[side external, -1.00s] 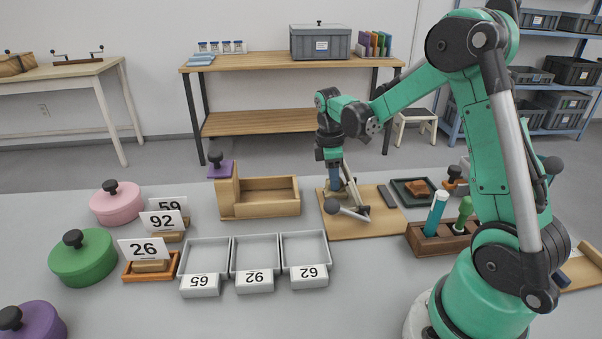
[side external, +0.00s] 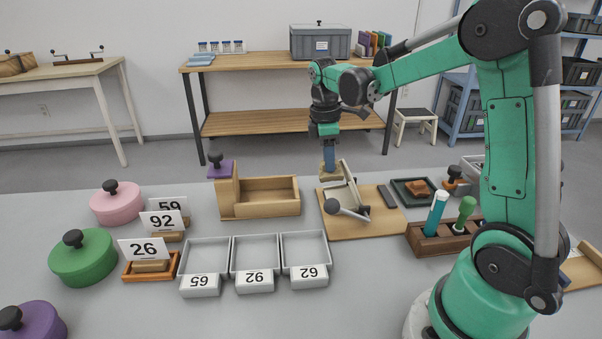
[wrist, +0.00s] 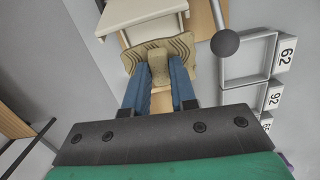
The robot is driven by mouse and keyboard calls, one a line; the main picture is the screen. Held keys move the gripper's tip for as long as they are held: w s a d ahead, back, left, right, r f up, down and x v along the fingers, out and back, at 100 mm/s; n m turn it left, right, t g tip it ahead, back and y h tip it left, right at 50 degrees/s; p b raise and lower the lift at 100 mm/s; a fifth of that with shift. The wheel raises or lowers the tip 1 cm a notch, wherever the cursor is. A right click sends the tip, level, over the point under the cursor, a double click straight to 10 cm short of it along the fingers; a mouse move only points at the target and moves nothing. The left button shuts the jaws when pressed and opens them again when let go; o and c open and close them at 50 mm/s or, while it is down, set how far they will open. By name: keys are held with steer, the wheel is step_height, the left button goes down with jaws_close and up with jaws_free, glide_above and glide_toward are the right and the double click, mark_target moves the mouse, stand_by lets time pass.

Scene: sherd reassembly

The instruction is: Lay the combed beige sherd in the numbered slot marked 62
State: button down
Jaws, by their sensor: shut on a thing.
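The combed beige sherd (wrist: 183,47) shows wavy grooves in the wrist view. My gripper (wrist: 158,72) is shut on its raised middle block, with a blue finger on each side. In the side view the sherd (side external: 331,172) hangs under my gripper (side external: 329,165), above the far edge of the wooden board. The slot marked 62 (side external: 327,262) is the rightmost of three grey trays, in front of and left of the board. It is empty, and it also shows in the wrist view (wrist: 222,70), right of the sherd.
Trays marked 92 (side external: 233,256) and 65 (side external: 183,262) are empty. A pale tilted stand with a dark ball-ended lever (side external: 332,206) is on the wooden board (side external: 375,228), close to my gripper. A wooden box (side external: 262,211) is to the left. A tool rack (side external: 430,246) is to the right.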

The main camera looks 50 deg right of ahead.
steer(key=s+a+r, duration=0.1)
steer(key=a+r, duration=0.6)
steer(key=a, duration=0.1)
step_height(320, 180, up, 4)
steer(key=n+t, duration=0.1)
glide_above(305, 253)
steer(key=shift+y, duration=0.4)
step_height(305, 253, down, 19)
steer(key=shift+f, duration=0.2)
steer(key=c, duration=0.7)
jaws_free()
steer(key=shift+r, duration=0.2)
